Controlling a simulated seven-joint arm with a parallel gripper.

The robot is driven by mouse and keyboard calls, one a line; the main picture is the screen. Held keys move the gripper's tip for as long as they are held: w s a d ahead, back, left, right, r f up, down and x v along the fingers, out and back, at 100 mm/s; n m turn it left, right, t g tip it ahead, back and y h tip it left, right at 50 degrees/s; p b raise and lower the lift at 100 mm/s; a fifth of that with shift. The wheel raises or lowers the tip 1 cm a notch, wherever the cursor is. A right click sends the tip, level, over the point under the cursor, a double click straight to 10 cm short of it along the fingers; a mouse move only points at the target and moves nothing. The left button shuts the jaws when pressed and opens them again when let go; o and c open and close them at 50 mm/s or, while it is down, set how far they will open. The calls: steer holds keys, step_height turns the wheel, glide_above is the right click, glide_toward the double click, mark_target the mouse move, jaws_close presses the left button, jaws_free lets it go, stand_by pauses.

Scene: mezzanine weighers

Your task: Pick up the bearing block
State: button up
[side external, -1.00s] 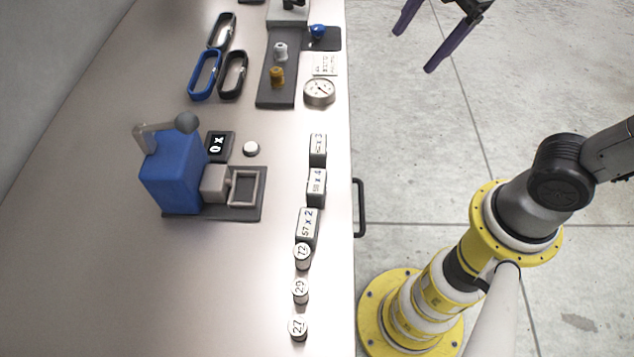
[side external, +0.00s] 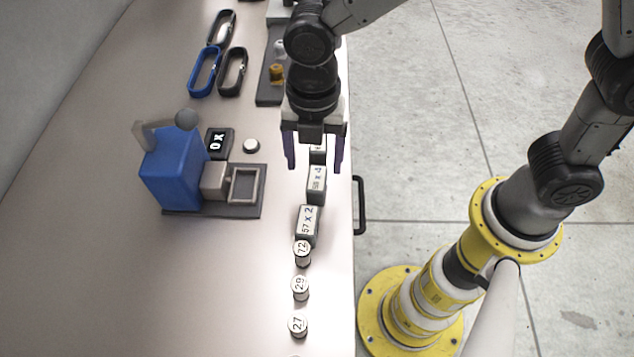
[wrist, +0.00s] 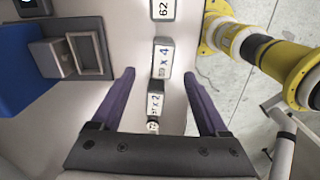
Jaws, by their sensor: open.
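Three pale labelled blocks stand in a row near the table's right edge; I cannot tell which is the bearing block. The block marked 58 x 4 (side external: 316,186) is in the middle and shows clearly in the wrist view (wrist: 162,60). The block marked 57 x 2 (side external: 307,224) is nearer the camera; the wrist view shows it too (wrist: 155,103). A third block (side external: 318,154), showing 62 in the wrist view (wrist: 162,9), is partly hidden. My gripper (side external: 315,166) points down over the row, open and empty, its purple fingers on either side in the wrist view (wrist: 159,73).
Several numbered cylinders, including one marked 72 (side external: 302,253), continue the row. A blue lever machine (side external: 172,180) with a grey frame (side external: 244,186) stands left. Blue and black loops (side external: 204,72) lie behind. A black handle (side external: 360,206) juts from the table's right edge.

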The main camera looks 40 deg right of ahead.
mark_target(317, 178)
steer(key=f, duration=0.7)
steer(key=shift+d+f, duration=0.15)
steer(key=shift+d, duration=0.1)
jaws_close()
